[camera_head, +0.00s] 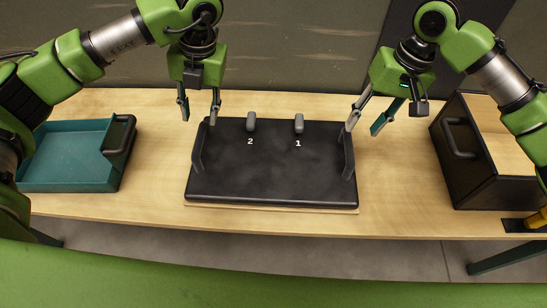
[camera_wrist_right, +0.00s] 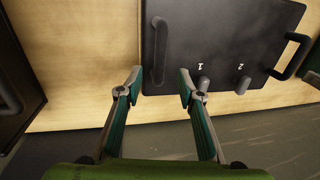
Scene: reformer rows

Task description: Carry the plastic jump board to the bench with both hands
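The black plastic jump board (camera_head: 270,172) lies flat on the wooden bench (camera_head: 390,215), with an upright handle at its left end and another at its right end. Two grey pegs marked 2 and 1 stand near its far edge. My left gripper (camera_head: 199,112) is open and empty above the board's far left corner, close to the left handle. My right gripper (camera_head: 368,122) is open and empty beside the far right corner. In the right wrist view my right gripper (camera_wrist_right: 159,83) has its fingers apart near the end of the right handle (camera_wrist_right: 165,65).
A teal tray (camera_head: 65,187) with a black handle sits on the bench at the left. A black box (camera_head: 460,180) with a side handle and wooden top stands at the right. Bare bench lies between these and the board. A grey wall rises behind.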

